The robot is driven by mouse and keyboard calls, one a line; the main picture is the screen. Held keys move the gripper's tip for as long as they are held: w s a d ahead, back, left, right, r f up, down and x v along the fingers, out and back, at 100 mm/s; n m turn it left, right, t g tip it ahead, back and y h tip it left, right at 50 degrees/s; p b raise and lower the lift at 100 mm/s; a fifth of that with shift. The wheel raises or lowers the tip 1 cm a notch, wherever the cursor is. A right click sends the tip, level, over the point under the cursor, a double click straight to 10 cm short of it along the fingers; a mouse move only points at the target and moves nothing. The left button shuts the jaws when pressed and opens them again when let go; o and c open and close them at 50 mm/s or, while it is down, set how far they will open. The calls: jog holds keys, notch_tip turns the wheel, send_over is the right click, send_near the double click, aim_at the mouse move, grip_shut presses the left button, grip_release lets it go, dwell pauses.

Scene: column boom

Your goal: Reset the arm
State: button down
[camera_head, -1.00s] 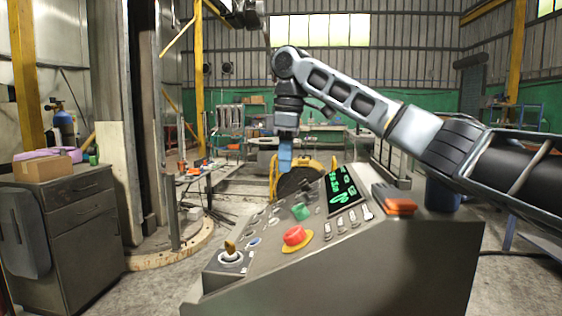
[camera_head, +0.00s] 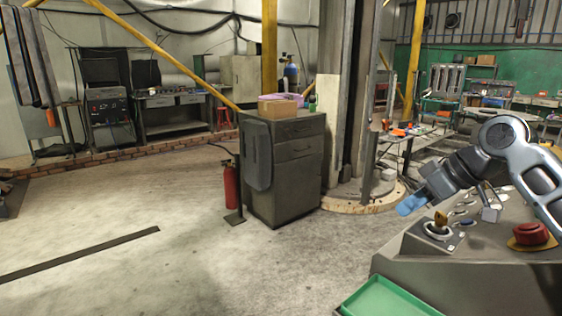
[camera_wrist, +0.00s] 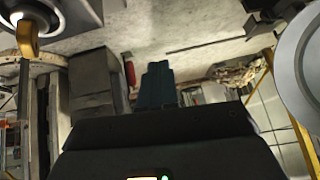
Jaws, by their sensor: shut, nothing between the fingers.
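My gripper (camera_head: 411,204) shows at the right of the head view, with blue fingers that are shut and empty. It hangs in the air at the left end of the grey control console (camera_head: 470,270), just left of the yellow-tipped joystick (camera_head: 440,220). My arm bends in from the right edge over the console. In the wrist view the shut dark blue fingers (camera_wrist: 158,82) point away over the floor. The joystick also shows at the top left of the wrist view (camera_wrist: 27,38).
A red push button (camera_head: 531,233) sits on the console. A green tray (camera_head: 390,298) lies below the console's left side. A grey cabinet (camera_head: 285,165) with a cardboard box (camera_head: 281,106) stands at centre, a red extinguisher (camera_head: 231,187) beside it. The floor at left is largely open.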

jog(key=s+a+f+m+t+y, duration=0.1)
jog(key=s+a+f+m+t, duration=0.1)
jog(key=a+f, duration=0.4)
jog(key=s+a+f+m+t+y, duration=0.2)
jog(key=a+f+t, duration=0.15)
jog(key=a, duration=0.45)
jog(key=s+a+f+m+t+h, duration=0.3)
jog(key=s+f+m, duration=0.2)
jog(key=s+f, duration=0.6)
jog(key=s+d+m+h, duration=0.1)
jog(key=s+d+h, duration=0.2)
jog(key=s, duration=0.9)
jog(key=s+d+m+h, duration=0.1)
jog(key=s+d+h, duration=0.15)
jog(key=s, duration=0.95)
jog(key=s+d+r+n, duration=0.1)
jog(key=s+d+r, duration=0.2)
jog(key=s, duration=0.4)
jog(key=s+d+r+n+t, duration=0.1)
jog(key=s+d+r+n, duration=0.1)
jog(key=s+r, duration=0.3)
jog(key=shift+s+d, duration=0.8)
jog(key=shift+s, duration=0.3)
